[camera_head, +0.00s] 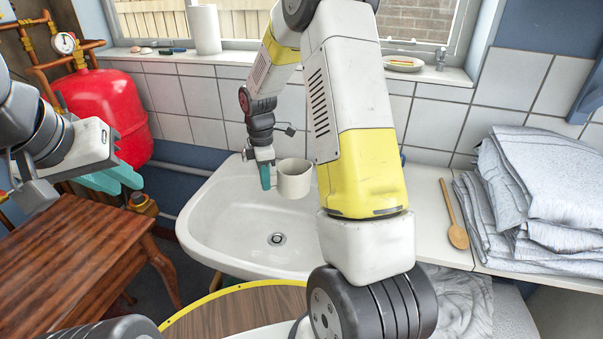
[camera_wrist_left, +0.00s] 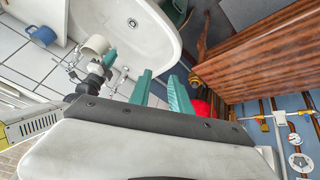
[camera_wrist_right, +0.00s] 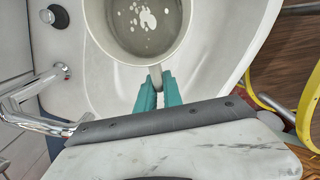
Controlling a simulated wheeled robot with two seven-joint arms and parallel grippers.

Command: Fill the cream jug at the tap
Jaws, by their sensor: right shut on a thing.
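The cream jug (camera_head: 295,181) is upright above the white basin (camera_head: 213,215). My right gripper (camera_head: 265,177) is shut on its handle, which shows between the fingertips in the right wrist view (camera_wrist_right: 155,78). Inside the jug (camera_wrist_right: 140,20) is a grey surface with white flecks, which looks like water. A chrome tap (camera_wrist_right: 40,112) stands left of the jug in that view, apart from it. No spout or stream shows over the jug's opening. In the head view my arm hides part of the tap area. My left gripper (camera_head: 118,178) is open and empty, left of the basin (camera_wrist_left: 160,90).
A wooden table (camera_head: 75,235) stands at the left, below my left gripper. A red tank (camera_head: 105,108) with pipes is behind it. Folded cloths (camera_head: 540,195) and a wooden spoon (camera_head: 456,232) lie on the right counter. A blue mug (camera_wrist_left: 42,35) stands near the basin.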

